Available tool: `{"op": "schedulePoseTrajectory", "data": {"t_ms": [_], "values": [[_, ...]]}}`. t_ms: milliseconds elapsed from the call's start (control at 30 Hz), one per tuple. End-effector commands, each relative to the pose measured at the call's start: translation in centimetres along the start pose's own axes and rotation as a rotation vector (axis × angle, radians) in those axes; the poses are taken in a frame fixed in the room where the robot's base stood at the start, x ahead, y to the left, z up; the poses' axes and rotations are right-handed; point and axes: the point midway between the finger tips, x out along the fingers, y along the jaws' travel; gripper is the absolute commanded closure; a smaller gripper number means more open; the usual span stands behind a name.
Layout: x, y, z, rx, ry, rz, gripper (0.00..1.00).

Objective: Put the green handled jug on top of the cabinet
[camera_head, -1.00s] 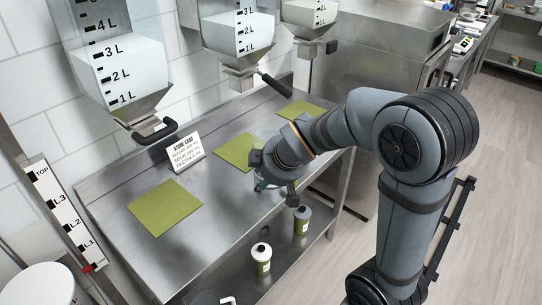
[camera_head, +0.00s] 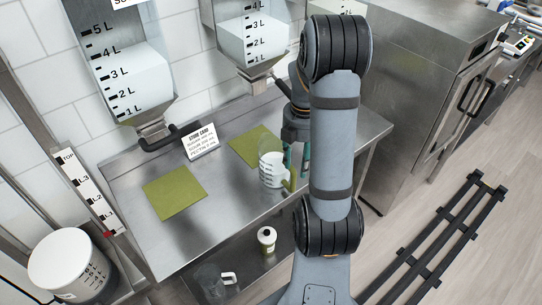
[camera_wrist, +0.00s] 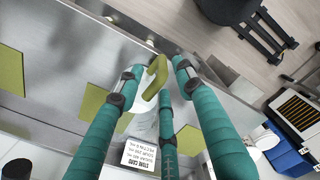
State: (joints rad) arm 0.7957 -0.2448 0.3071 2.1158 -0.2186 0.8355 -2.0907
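The jug (camera_head: 271,171) is pale and see-through, with a green handle (camera_head: 290,182) on its right. It appears upright at the middle green mat, near the front of the steel worktable. My gripper (camera_head: 296,160) is beside the handle, partly hidden behind my arm. In the wrist view, the teal fingers of my gripper (camera_wrist: 158,82) are spread, with the green handle (camera_wrist: 154,76) between them. The fingertips look apart from it; contact is unclear. A steel cabinet (camera_head: 405,125) stands right of the table, its flat top (camera_head: 425,38) partly visible.
Clear hoppers (camera_head: 135,82) with steel outlets hang above the table (camera_head: 225,190). A store card (camera_head: 201,141) stands at the back. A bucket (camera_head: 72,265) is at left. The table's front left is clear.

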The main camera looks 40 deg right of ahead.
Motion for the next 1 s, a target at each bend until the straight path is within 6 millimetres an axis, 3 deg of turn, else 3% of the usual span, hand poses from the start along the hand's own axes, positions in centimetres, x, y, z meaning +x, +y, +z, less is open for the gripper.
{"op": "schedulePoseTrajectory", "data": {"t_ms": [200, 467, 733, 1000], "values": [[3.3, -0.1, -0.2, 0.001, 0.003, -0.008, 0.64], [5.3, 0.1, -0.2, 0.001, 0.001, -0.004, 0.64], [8.9, 0.6, -0.6, 0.002, 0.002, -0.006, 0.64], [10.0, 0.6, -0.5, 0.002, 0.0, -0.001, 0.64]]}}
